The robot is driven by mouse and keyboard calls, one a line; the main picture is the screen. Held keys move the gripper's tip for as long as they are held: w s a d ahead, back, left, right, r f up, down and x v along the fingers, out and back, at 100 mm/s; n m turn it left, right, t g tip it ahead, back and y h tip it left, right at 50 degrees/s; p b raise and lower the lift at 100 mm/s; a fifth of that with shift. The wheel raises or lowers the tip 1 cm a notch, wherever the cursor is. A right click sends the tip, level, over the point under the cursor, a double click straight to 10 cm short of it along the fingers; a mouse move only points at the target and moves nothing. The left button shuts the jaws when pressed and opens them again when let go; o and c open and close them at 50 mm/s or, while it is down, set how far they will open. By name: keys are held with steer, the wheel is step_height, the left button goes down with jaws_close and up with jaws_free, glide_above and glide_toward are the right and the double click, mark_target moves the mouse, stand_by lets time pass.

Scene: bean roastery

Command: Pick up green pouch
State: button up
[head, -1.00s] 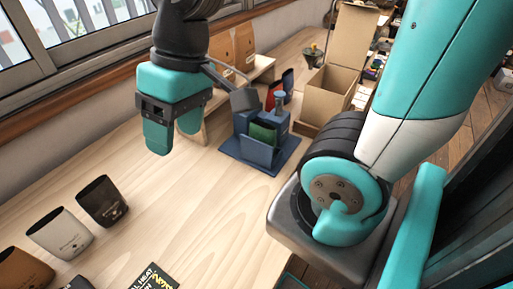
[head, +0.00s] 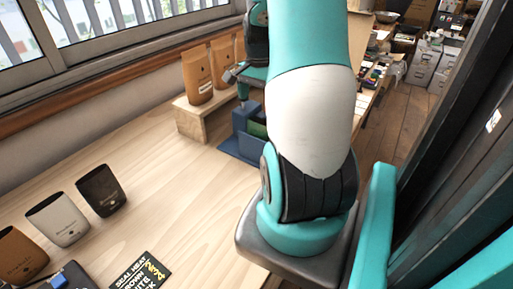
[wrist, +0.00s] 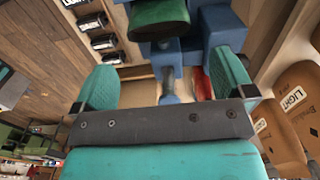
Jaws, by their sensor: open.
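The green pouch (head: 257,130) stands in a blue holder (head: 240,148) at the far end of the table, partly hidden behind my arm in the head view. In the wrist view the pouch (wrist: 158,20) is at the top centre, just beyond the fingertips, with the blue holder (wrist: 218,28) around it. My gripper (wrist: 163,75) is open and empty, with one teal finger on each side of the picture. In the head view my gripper (head: 244,92) is over the holder and largely covered by my arm.
Brown paper bags (head: 197,74) stand on a wooden riser (head: 196,124) left of the holder. A red item (wrist: 202,84) is close to the right finger in the wrist view. Black, white and brown pouches stand at the near left. The table's middle is clear.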

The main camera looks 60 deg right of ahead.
mark_target(259, 128)
step_height(259, 128, down, 12)
steer(key=shift+r+p, duration=0.15)
steer(key=shift+p, duration=0.75)
steer(key=c, duration=0.8)
steer(key=shift+c, duration=0.2)
steer(key=shift+r, duration=0.1)
